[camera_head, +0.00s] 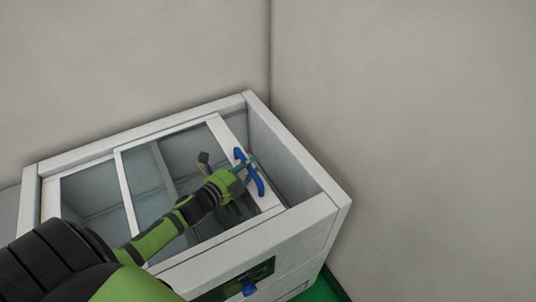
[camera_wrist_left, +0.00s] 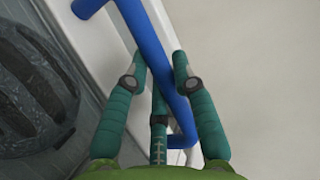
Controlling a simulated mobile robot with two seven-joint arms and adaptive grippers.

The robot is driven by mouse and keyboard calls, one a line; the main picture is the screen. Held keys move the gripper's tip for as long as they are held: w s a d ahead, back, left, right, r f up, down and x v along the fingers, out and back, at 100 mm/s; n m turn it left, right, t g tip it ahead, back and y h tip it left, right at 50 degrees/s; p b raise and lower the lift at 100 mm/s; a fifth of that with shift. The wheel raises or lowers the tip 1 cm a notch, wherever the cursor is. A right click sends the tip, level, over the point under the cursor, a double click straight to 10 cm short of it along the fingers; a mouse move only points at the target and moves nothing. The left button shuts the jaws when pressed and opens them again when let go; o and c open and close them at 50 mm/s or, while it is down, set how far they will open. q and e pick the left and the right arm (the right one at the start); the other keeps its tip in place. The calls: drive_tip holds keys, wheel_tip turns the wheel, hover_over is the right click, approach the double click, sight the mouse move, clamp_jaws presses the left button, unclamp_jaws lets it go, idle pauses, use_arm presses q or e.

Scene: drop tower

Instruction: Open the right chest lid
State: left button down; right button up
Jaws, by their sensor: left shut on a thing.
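The white chest (camera_head: 308,218) has sliding lids with glass panes. The right lid (camera_head: 222,132) has a white frame and a blue bar handle (camera_head: 262,187) on its right edge. An open gap lies between that edge and the chest's right wall. My left gripper (camera_head: 249,168) is at the handle, shut on it. In the left wrist view the blue handle (camera_wrist_left: 150,50) runs between the teal fingers (camera_wrist_left: 156,74). The fingers hide part of the handle. My right gripper is in neither view.
Chest walls rise around the lids, and the room's grey walls (camera_head: 400,120) meet behind the chest. A dark panel with a blue part (camera_head: 248,287) is on the chest's front. Green floor (camera_head: 325,288) shows at the lower right.

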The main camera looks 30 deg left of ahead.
use_arm(q)
drive_tip(key=s+a, duration=0.2)
drive_tip(key=s, duration=0.2)
drive_tip(key=s+a+p, duration=0.1)
drive_tip(key=s+a, duration=0.2)
drive_tip(key=s, duration=0.2)
drive_tip(key=s+a, duration=0.3)
drive_tip(key=s, duration=0.2)
drive_tip(key=shift+a+p, duration=0.15)
drive_tip(key=shift+p, duration=0.25)
drive_tip(key=c, duration=1)
unclamp_jaws()
drive_tip(key=shift+s, duration=0.1)
drive_tip(key=v, duration=1.2)
